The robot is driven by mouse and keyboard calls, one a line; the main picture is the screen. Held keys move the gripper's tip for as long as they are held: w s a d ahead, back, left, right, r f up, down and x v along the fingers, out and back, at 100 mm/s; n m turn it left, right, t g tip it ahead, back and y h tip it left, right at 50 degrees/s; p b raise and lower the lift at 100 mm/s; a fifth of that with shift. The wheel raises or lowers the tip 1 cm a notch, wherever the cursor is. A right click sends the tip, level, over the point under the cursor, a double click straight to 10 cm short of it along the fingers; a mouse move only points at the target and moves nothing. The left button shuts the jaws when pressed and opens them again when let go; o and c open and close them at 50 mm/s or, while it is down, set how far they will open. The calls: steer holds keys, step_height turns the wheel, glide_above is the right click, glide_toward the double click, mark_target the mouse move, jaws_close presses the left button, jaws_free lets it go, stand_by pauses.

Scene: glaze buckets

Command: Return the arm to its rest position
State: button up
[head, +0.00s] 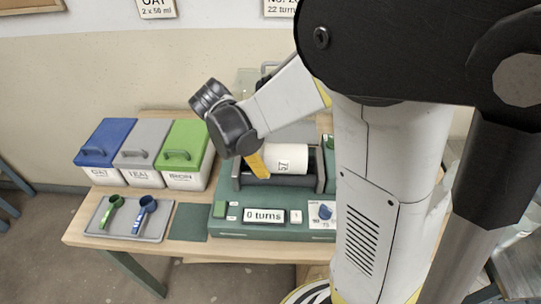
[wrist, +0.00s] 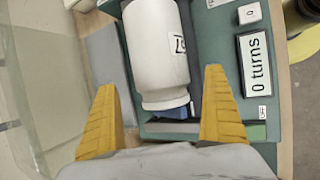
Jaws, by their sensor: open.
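My gripper (head: 258,165) is open over the left end of the roller machine in the head view. In the wrist view its two yellow fingers (wrist: 160,80) stand wide apart, with nothing held between them. A white jar (head: 290,160) with a number label lies on its side in the dark cradle of the green machine (head: 225,228). In the wrist view the end of the jar (wrist: 163,50) lies between and beyond the fingertips. I cannot tell whether a finger touches it. My arm hides the machine's right part.
Bins with blue (head: 107,138), grey (head: 145,138) and green (head: 186,142) lids stand at the left. In front, a grey tray (head: 100,228) holds a green scoop (head: 112,212) and a blue scoop (head: 143,214). The machine's display (head: 264,216) reads "0 turns". A clear panel (wrist: 35,90) stands at left in the wrist view.

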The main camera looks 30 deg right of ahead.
steer(key=v, duration=0.8)
steer(key=s+a+r+m+t+y, duration=0.1)
steer(key=s+a+m+t+y, duration=0.1)
steer(key=s+m, duration=0.3)
steer(key=s+a+r+m+t+y, duration=0.1)
steer(key=s+a+m+t+y, duration=0.2)
steer(key=s+m+t+y, duration=0.1)
steer(key=shift+s+a+r+m+t, duration=0.25)
steer(key=shift+s+m, duration=0.45)
steer(key=shift+s, duration=0.5)
